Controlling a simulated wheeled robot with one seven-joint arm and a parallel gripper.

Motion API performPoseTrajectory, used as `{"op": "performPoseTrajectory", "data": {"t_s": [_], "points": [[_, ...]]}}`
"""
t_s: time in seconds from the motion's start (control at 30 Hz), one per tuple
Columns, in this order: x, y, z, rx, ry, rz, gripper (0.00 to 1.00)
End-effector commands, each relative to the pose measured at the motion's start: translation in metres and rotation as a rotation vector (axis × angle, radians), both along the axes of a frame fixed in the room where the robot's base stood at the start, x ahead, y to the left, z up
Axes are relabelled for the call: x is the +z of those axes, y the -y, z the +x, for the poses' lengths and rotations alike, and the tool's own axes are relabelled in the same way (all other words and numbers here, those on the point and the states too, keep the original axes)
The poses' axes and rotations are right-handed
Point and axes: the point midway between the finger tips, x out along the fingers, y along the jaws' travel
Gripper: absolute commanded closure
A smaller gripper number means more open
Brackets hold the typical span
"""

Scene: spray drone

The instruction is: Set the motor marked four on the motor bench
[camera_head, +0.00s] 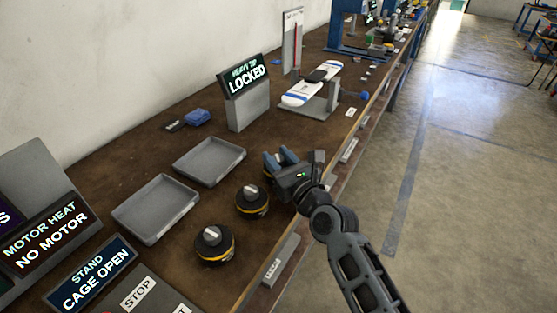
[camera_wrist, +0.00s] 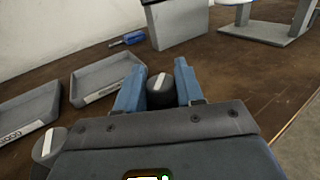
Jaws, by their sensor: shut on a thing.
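My gripper (camera_head: 277,160) has blue fingers and is over the brown workbench, beyond two dark motors. In the wrist view its fingers (camera_wrist: 159,85) are shut on a dark round motor (camera_wrist: 160,92) with a white stripe on top. The two other motors, with yellow bands and white-striped tops, stand on the workbench: the middle one (camera_head: 252,200) and the near one (camera_head: 213,244). One also shows at the lower left of the wrist view (camera_wrist: 48,143). No number can be read on any motor. I cannot tell whether the held motor is clear of the surface.
Two empty grey trays, near (camera_head: 155,237) and far (camera_head: 210,181), lie left of the motors. A LOCKED sign block (camera_head: 247,110) stands beyond. At lower left are a "NO MOTOR" display (camera_head: 45,238) and a "CAGE OPEN" sign (camera_head: 92,273). The workbench's front edge is close right.

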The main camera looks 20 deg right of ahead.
Motion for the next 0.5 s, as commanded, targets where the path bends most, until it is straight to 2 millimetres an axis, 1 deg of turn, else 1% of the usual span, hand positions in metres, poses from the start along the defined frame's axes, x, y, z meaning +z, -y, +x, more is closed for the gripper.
{"op": "performPoseTrajectory", "data": {"t_s": [0.13,0.17,0.4,0.43,0.5], "points": [[-0.0016,0.0002,0.0003,-0.001,0.003,0.000,1.00],[-0.0033,0.0000,0.0000,0.000,0.000,0.000,0.62],[-0.0025,0.0000,0.0000,0.000,0.000,0.000,0.39],[-0.0025,0.0000,0.0000,0.000,0.000,0.000,0.38],[-0.0024,0.0000,0.0000,0.000,0.000,0.000,0.38]]}}
